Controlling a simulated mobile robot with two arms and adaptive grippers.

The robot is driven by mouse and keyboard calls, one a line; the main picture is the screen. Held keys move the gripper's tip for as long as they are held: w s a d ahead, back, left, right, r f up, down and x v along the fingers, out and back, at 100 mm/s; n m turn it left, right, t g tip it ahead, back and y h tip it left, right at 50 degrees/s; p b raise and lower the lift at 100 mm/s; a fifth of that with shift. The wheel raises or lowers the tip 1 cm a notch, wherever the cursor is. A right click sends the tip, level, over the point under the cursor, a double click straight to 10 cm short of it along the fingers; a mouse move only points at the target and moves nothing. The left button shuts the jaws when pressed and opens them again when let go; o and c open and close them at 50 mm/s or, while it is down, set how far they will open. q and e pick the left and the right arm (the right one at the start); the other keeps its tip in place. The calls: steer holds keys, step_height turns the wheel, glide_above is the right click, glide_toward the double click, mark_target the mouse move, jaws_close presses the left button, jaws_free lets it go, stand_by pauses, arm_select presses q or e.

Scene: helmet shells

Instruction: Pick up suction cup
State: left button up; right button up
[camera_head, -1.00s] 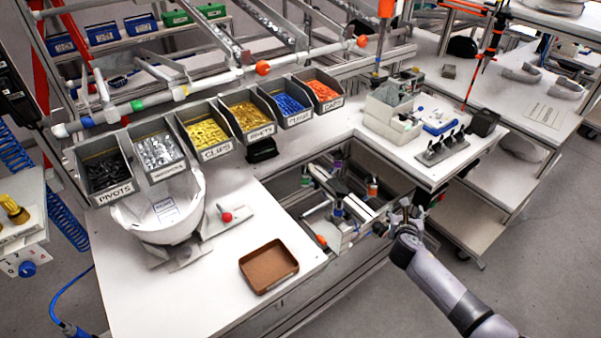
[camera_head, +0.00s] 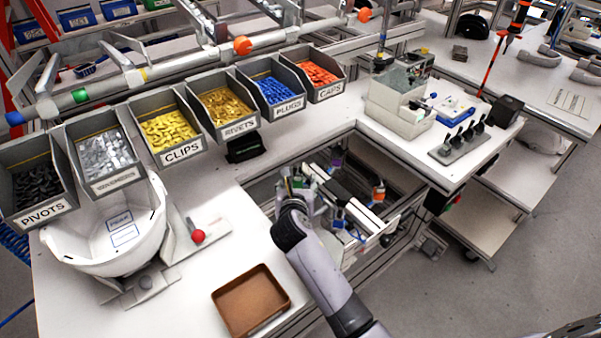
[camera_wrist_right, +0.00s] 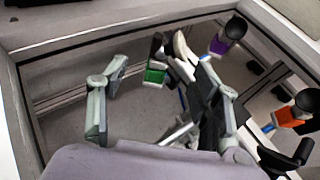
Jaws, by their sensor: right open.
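My right gripper (camera_head: 300,186) hangs over the left part of the recess in the workbench, pointing down. In the right wrist view its fingers (camera_wrist_right: 163,78) are spread apart, with nothing clearly held. A black cup-like piece with a green block (camera_wrist_right: 155,72) lies ahead, between the fingertips in the picture; contact cannot be told. Similar black cups stand on a purple block (camera_wrist_right: 221,44) and an orange block (camera_wrist_right: 286,117), to the right. The orange block also shows in the head view (camera_head: 378,192). Which piece is the suction cup is unclear. My left gripper is out of view.
The recess has raised metal edges (camera_wrist_right: 30,110). A brown tray (camera_head: 222,299) and a white helmet shell (camera_head: 145,232) are on the left bench. Part bins (camera_head: 182,152) line the back. A black clamp row (camera_head: 462,140) stands on the right bench.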

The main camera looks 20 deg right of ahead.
mark_target(301, 175)
steer(key=shift+w+f, duration=0.15)
steer(key=shift+w, duration=0.05)
steer(key=shift+w+d+f+p, duration=0.2)
steer(key=shift+w+d, duration=0.15)
steer(key=shift+w, duration=0.25)
steer(key=shift+w+d+f+p, duration=0.1)
steer(key=shift+w+d+p, duration=0.1)
steer(key=shift+w+d, duration=0.25)
steer(key=x, duration=0.2)
steer(key=shift+w+d+f, duration=0.1)
steer(key=shift+w+f, duration=0.1)
steer(key=shift+w, duration=0.15)
steer(key=shift+w+d+f, duration=0.15)
steer(key=shift+w+f, duration=0.05)
steer(key=shift+w, duration=0.15)
steer(key=c, duration=0.6)
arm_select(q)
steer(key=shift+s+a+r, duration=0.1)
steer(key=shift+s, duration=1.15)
arm_select(e)
steer(key=c, duration=0.6)
